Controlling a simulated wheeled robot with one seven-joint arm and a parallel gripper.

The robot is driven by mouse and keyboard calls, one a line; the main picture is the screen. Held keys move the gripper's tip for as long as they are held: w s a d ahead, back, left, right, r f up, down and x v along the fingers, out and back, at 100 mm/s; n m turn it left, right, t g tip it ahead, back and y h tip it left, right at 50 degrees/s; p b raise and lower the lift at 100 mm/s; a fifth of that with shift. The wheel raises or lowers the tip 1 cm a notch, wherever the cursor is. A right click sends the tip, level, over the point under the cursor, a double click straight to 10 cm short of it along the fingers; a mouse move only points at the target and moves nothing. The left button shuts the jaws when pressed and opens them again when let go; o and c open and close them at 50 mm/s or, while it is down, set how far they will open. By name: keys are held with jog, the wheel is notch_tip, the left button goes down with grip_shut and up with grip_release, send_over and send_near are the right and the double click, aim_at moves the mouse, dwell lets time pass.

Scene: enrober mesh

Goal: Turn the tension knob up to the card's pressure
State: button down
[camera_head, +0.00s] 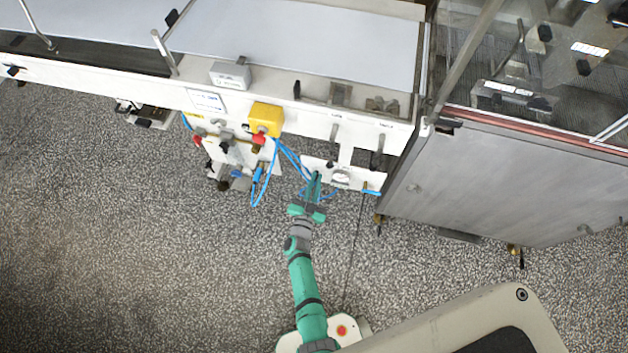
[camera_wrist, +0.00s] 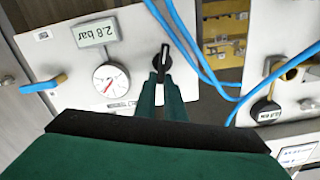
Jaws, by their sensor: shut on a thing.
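In the wrist view, a black tension knob (camera_wrist: 163,60) sits on a light panel (camera_wrist: 135,30). My gripper (camera_wrist: 161,78) is shut on the knob, its green fingers reaching up from below. A round white pressure gauge (camera_wrist: 110,78) is below the card. Its needle shows a little red, but its scale is too small to read. In the head view, my gripper (camera_head: 314,186) is at the panel's left part and hides the knob.
Blue hoses (camera_wrist: 188,45) run close to the right of the knob. A brass valve with a blue handle (camera_wrist: 45,84) is at the left. Another brass fitting (camera_wrist: 288,72) is at the right. A yellow box (camera_head: 266,117) hangs on the machine. The speckled floor (camera_head: 150,260) is clear.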

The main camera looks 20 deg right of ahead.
jog(key=c, duration=1.8)
grip_release()
jog(key=shift+w+a, duration=0.1)
jog(key=shift+c, duration=0.2)
jog(key=v, duration=1.1)
